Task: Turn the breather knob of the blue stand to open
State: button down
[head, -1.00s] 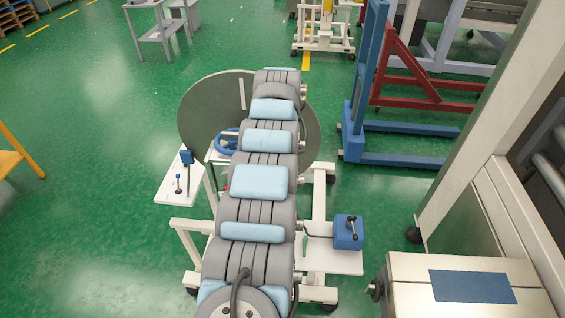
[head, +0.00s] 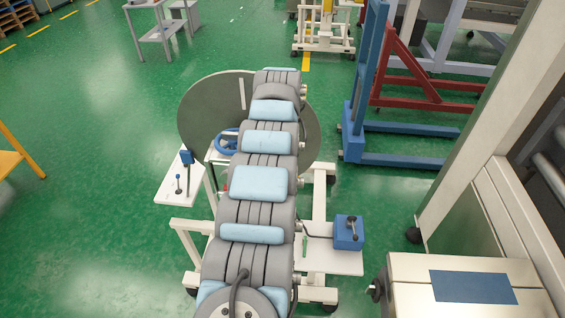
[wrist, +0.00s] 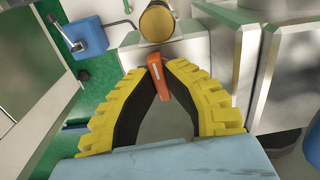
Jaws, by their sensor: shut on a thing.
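In the wrist view, my gripper (wrist: 162,92) has its yellow and black fingers closed in around a small orange-red knob (wrist: 158,72), a flat lever with a pale mark on it. The knob sits against a pale block, just below a round brass-coloured part (wrist: 156,22). Only part of the knob shows between the fingertips. In the head view my own arm hides the gripper and the knob. I cannot tell from these views whether the knob is turned to open or closed.
A blue box with a lever (head: 348,232) stands on a white shelf; the wrist view shows a blue box (wrist: 85,37) too. A large grey disc (head: 205,105) and blue handwheel (head: 228,142) are beside my arm. A blue upright frame (head: 365,90) stands right.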

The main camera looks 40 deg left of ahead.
jog(key=shift+m, duration=0.3)
dwell(0.4)
jog(key=c, duration=1.4)
grip_release()
